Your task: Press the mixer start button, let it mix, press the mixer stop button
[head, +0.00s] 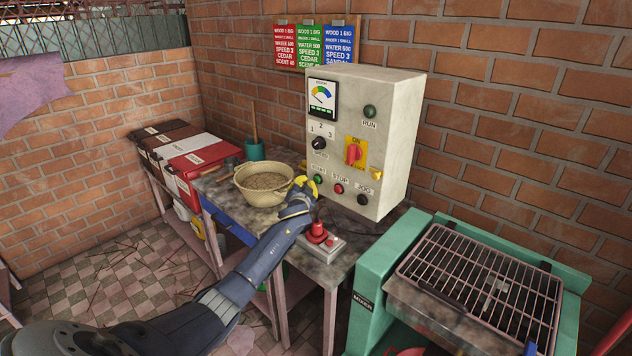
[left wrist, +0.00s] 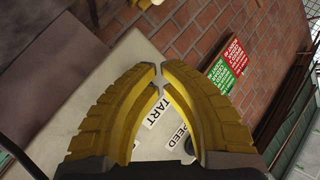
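The mixer control box (head: 395,140) stands on the table against the brick wall. Its green start button (head: 319,179) is at the lower left of the front face, and the red stop button (head: 339,188) is to its right. My left gripper (head: 312,184) has its yellow fingertips right at the start button; I cannot tell whether they touch it. In the left wrist view, the fingers (left wrist: 161,80) are brought together at their tips, with nothing held. The START label (left wrist: 155,113) shows between them, and the button is hidden there. My right gripper is in neither view.
A beige bowl (head: 263,198) of brown material sits left of the box. A small base with a red knob (head: 317,233) lies in front of it. A yellow ON switch (head: 355,152) and black jog button (head: 363,199) are nearby. A green machine with a rack (head: 480,280) stands right.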

